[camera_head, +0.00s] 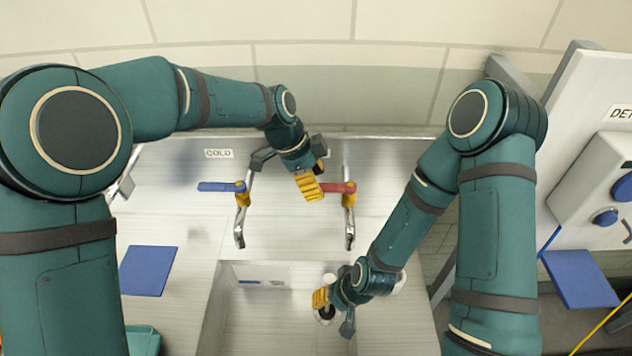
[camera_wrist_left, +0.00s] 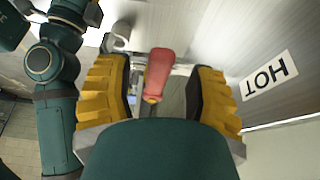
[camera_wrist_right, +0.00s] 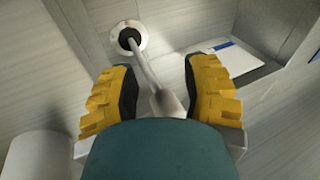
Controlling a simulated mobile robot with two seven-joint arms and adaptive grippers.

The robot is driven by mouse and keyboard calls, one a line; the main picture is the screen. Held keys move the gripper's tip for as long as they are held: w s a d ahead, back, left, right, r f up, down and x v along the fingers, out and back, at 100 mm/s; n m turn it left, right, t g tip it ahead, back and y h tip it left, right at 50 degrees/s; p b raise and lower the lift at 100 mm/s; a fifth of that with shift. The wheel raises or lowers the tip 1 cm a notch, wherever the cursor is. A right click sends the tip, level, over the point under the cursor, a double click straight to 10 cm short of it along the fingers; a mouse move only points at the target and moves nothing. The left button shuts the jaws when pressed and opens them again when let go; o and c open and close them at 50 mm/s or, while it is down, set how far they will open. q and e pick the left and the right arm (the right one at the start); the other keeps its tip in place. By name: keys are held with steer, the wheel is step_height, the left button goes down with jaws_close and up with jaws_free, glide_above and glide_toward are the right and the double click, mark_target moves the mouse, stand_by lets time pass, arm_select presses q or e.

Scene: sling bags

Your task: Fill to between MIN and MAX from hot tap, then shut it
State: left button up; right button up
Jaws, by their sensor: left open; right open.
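The hot tap (camera_head: 349,215) has a red lever (camera_head: 339,187), which points left in the head view. My left gripper (camera_head: 309,187) is open at that lever; in the left wrist view the red lever (camera_wrist_left: 160,70) lies between the spread fingers. No stream shows below the spout. My right gripper (camera_head: 320,299) is open, low in the sink basin (camera_head: 265,325). In the right wrist view a grey rod (camera_wrist_right: 150,72) rises from the dark round drain fitting (camera_wrist_right: 129,38) to between the open fingers. A panel with a blue line (camera_head: 262,282) is on the basin wall; its markings are unreadable.
The cold tap (camera_head: 241,215) with a blue lever (camera_head: 215,187) stands left of the hot tap. A blue pad (camera_head: 147,270) lies on the left counter. A white dispenser panel (camera_head: 590,165) stands at the right. A HOT label (camera_wrist_left: 265,74) shows in the left wrist view.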

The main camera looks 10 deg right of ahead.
arm_select(q)
steer(key=shift+d+f, duration=0.1)
steer(key=shift+f, duration=0.25)
jaws_close()
steer(key=shift+s, duration=0.1)
